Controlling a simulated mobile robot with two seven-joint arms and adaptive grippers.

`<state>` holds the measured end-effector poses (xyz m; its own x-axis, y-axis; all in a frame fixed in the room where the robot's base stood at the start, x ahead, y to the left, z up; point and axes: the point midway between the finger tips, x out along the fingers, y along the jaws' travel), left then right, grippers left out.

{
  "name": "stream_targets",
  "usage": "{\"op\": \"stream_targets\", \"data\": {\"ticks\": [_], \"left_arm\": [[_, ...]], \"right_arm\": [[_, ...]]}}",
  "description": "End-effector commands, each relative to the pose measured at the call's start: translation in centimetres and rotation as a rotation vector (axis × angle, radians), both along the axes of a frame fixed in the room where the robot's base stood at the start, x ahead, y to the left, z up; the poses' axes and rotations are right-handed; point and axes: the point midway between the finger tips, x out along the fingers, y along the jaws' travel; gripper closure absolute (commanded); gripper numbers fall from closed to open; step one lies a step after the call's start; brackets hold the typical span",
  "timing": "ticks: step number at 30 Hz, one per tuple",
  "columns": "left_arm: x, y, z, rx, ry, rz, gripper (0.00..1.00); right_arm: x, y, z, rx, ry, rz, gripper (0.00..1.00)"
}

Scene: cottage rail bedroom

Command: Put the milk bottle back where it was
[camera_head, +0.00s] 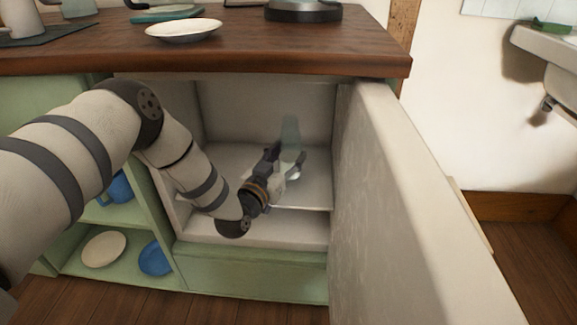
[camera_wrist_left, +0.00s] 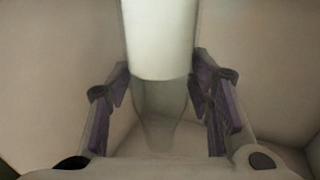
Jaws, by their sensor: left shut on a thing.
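The milk bottle shows as a pale greenish, see-through shape (camera_head: 290,137) inside the open, pale cabinet (camera_head: 265,95). In the left wrist view it is a clear glass bottle (camera_wrist_left: 160,40) with a white upper part in the picture and a clear, narrowing part below. My left gripper (camera_head: 287,165) reaches into the cabinet above or at its inner shelf (camera_head: 318,190). Its fingers (camera_wrist_left: 160,95) are shut on the bottle from both sides. The bottle looks roughly upright. I cannot tell whether its base touches the shelf. My right gripper is not in view.
The cabinet door (camera_head: 420,215) stands open at the right. A dark wooden counter (camera_head: 290,55) with a white plate (camera_head: 184,30) is above. Green open shelves (camera_head: 125,262) with a plate and blue crockery are at the left. A sink (camera_head: 550,50) is at far right.

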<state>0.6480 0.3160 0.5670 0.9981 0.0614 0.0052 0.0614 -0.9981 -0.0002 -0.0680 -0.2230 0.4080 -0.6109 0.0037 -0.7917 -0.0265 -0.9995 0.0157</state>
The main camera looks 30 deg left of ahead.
Motion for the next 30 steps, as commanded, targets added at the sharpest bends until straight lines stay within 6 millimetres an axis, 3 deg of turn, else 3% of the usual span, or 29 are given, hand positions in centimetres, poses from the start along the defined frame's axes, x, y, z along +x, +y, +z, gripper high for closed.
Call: {"op": "stream_targets", "data": {"ticks": [2,12,13,15,26,30], "left_arm": [[0.0,0.0,-1.8,0.0,0.002,0.0,0.98],[0.0,0.0,-1.9,-0.001,-0.002,0.0,0.98],[0.0,0.0,-2.0,-0.001,0.001,0.0,0.51],[0.0,0.0,-1.9,-0.001,0.0,0.0,0.35],[0.0,0.0,-1.4,-0.001,-0.001,0.001,0.33],[-3.0,-0.1,-1.3,-0.001,0.004,0.001,0.33]], "right_arm": [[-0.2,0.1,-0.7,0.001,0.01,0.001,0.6],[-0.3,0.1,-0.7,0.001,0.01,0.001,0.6],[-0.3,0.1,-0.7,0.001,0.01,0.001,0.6],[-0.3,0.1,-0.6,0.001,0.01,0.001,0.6],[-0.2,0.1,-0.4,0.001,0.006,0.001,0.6],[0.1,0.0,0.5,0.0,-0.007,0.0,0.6]]}}
